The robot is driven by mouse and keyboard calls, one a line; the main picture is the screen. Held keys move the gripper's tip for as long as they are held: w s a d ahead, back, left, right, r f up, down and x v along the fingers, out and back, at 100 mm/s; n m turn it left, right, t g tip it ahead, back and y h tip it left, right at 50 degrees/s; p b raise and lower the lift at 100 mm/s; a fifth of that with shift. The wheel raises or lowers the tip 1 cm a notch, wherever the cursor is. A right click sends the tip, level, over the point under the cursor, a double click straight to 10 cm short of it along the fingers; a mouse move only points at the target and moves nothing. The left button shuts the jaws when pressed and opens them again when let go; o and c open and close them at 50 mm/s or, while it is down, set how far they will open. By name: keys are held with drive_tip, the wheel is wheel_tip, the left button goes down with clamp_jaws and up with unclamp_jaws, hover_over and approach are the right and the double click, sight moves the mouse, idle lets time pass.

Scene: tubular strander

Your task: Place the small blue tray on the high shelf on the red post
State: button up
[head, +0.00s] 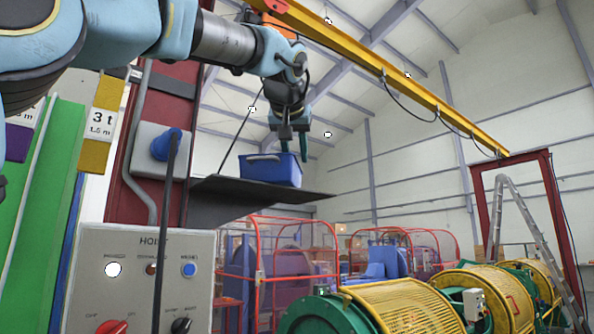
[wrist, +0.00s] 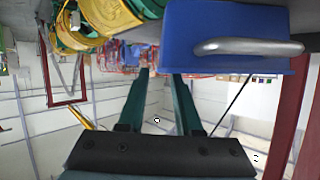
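The small blue tray (head: 270,172) appears to sit upright on the dark high shelf (head: 222,188), which juts from the red post (head: 125,205). A grey handle is on the tray's side. My gripper (head: 295,158) is just above and at the far right part of the tray in the head view. In the wrist view the gripper (wrist: 161,72) has its two teal fingers apart with nothing between them. The tray (wrist: 210,22) is beyond the fingertips, to the right, with its handle (wrist: 248,46) clear of the fingers. Whether a finger touches the tray is unclear.
A hoist control box (head: 145,275) and a grey socket box with a blue plug (head: 160,150) are left of the shelf. A yellow overhead beam (head: 400,85) runs near my arm. Yellow-caged machines (head: 400,305) and a ladder (head: 530,235) stand below right.

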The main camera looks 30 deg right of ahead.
drive_tip(key=b+v, duration=0.1)
drive_tip(key=v, duration=0.6)
drive_tip(key=shift+s+a+r+b, duration=0.2)
drive_tip(key=shift+s+b, duration=0.05)
drive_tip(key=shift+b, duration=0.15)
